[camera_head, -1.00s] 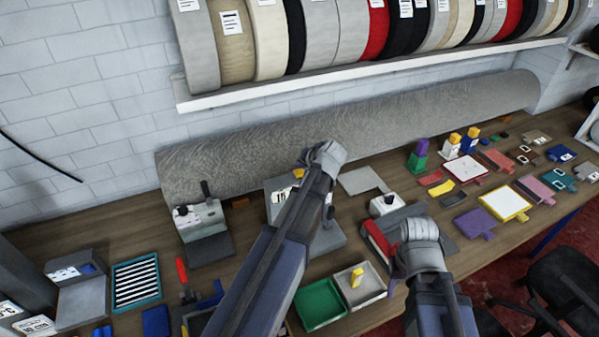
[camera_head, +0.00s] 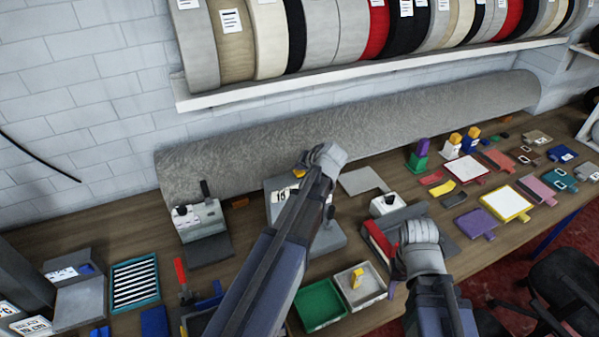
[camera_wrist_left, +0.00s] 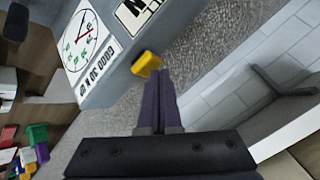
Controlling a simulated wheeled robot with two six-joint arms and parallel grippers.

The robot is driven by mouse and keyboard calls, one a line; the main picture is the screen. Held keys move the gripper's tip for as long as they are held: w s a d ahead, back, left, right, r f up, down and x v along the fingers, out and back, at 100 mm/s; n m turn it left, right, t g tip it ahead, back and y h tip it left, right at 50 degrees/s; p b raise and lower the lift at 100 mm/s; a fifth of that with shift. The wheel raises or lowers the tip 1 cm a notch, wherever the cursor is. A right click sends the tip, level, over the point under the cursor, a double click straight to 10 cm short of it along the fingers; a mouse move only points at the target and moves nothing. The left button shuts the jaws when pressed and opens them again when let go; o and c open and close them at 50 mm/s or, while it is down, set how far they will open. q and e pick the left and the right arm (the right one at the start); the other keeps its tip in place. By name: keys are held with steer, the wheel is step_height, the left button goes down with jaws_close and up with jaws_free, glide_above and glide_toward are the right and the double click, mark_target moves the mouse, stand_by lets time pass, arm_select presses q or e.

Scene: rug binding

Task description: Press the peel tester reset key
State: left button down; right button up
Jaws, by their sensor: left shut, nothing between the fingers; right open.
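The peel tester is a grey box with a round dial (camera_wrist_left: 87,42) and a counter strip; in the head view its body (camera_head: 273,208) stands before the carpet roll, partly hidden by my left arm. A yellow key (camera_wrist_left: 147,63) sticks out of its edge; it also shows in the head view (camera_head: 299,172). My left gripper (camera_wrist_left: 160,76) is shut and empty, its dark purple fingertips right beside the key; I cannot tell whether they touch. My right gripper (camera_head: 408,262) is open, low over the bench by the red-and-grey piece; its fingers are mostly hidden.
The carpet roll (camera_head: 400,130) lies along the wall behind the tester. A green tray (camera_head: 320,304) and a grey tray (camera_head: 372,288) sit in front. A second grey device (camera_head: 200,220) stands left. Coloured samples cover the right of the bench.

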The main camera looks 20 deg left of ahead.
mark_target(301, 173)
arm_select(q)
steer(key=shift+f+b, duration=0.35)
steer(key=shift+r, duration=0.15)
stand_by(0.5)
steer(key=shift+r+p, duration=0.75)
steer(key=shift+p, duration=0.2)
step_height(301, 173, up, 5)
steer(key=p, duration=0.5)
steer(key=shift+r, duration=0.1)
